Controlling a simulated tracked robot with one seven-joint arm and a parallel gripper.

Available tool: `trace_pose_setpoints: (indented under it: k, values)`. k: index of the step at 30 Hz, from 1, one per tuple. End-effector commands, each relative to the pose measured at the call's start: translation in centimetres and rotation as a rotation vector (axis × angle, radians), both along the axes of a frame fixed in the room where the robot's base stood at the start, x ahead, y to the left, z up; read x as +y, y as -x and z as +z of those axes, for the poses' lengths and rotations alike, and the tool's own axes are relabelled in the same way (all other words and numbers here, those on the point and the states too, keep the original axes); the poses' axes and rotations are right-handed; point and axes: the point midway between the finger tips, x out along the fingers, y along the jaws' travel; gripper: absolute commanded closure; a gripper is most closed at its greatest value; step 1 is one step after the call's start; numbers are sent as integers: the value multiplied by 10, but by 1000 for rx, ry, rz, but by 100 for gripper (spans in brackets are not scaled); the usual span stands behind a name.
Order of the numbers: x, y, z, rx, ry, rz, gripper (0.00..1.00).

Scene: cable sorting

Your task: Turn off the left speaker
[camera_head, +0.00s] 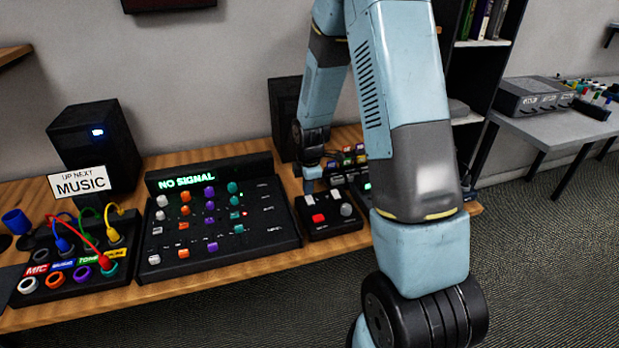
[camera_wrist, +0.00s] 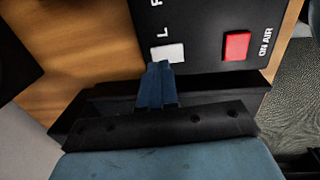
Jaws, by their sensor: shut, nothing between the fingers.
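The left speaker (camera_head: 95,150) is a black box at the back left with a lit blue-white light on its front. A small black control box (camera_head: 340,225) stands right of the mixer. It bears a white button marked L, seen in the wrist view (camera_wrist: 168,52), and a red button (camera_head: 318,218) by the words ON AIR, also in the wrist view (camera_wrist: 237,46). My gripper (camera_wrist: 158,72) is shut and empty, its tips at the near edge of the white button. I cannot tell whether they touch it. The head view shows my gripper (camera_head: 308,187) above the box's back left corner.
The mixer (camera_head: 220,220) has colored knobs and a NO SIGNAL display. A patch box (camera_head: 70,260) with colored cables sits at the left, under an UP NEXT MUSIC sign (camera_head: 80,183). Another dark speaker (camera_head: 285,110) stands behind my arm. A grey side table (camera_head: 545,130) is at the right.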

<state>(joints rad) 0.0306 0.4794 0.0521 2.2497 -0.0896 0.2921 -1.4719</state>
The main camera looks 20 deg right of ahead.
Motion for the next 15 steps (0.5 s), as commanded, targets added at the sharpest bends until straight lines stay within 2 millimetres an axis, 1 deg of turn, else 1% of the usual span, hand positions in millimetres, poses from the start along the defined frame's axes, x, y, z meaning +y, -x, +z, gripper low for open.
trace_pose_setpoints:
  k: [3, 6, 15]
  values:
    - [0, -1, -11, 0, 0, 0, 100]
    - [0, -2, -16, 0, 0, 1, 100]
    - [0, -3, -19, -2, 0, 1, 100]
